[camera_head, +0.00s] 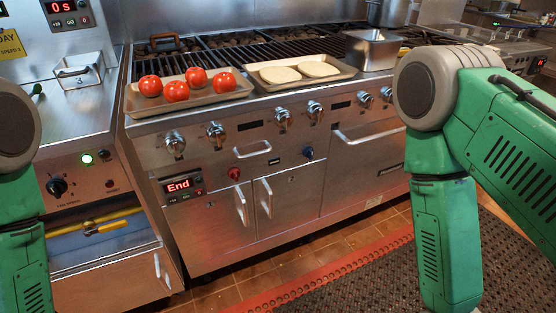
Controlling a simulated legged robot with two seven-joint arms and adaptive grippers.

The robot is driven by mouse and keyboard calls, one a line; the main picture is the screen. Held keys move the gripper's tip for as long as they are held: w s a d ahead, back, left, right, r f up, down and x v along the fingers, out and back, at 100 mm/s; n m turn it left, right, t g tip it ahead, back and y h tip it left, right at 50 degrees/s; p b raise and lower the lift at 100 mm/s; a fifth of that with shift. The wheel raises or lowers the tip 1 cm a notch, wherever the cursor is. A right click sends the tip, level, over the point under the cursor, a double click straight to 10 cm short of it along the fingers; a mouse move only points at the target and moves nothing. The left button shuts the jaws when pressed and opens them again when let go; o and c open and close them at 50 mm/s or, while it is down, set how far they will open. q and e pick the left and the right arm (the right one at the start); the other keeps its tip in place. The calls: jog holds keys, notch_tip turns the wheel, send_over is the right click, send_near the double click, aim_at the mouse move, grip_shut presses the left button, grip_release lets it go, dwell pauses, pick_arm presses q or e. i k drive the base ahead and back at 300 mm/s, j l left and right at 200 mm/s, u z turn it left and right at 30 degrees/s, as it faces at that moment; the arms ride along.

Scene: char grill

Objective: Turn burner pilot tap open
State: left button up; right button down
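A tap with a yellow handle (107,226) sits on a yellow pipe in the open recess low on the left unit. Its handle lies roughly along the pipe. A red knob (234,174) and a dark blue knob (308,153) are on the grill's front panel. I cannot tell from labels which of these is the burner pilot tap. My green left arm shows at the left edge and my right arm at the right. Both grippers are outside the picture, and neither arm touches the tap or knobs.
The char grill carries a tray (190,106) of several tomatoes, a tray (301,81) with two flat pale rounds, and a steel container (371,50). Several silver knobs line its front. A display (179,185) reads "End". A dark floor mat (350,275) lies in front.

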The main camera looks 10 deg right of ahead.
aim_at(308, 152)
jog(key=i+l, duration=0.1)
jog(key=l, duration=0.35)
jog(key=i+l, duration=0.1)
jog(key=l, duration=0.35)
jog(key=i+l, duration=0.1)
jog(key=l, duration=0.35)
jog(key=i+l, duration=0.15)
jog(key=l, duration=0.3)
jog(key=i+l, duration=0.1)
jog(key=l, duration=0.35)
jog(key=i+l, duration=0.1)
jog(key=l, duration=0.35)
jog(key=i+l, duration=0.1)
jog(key=l, duration=0.4)
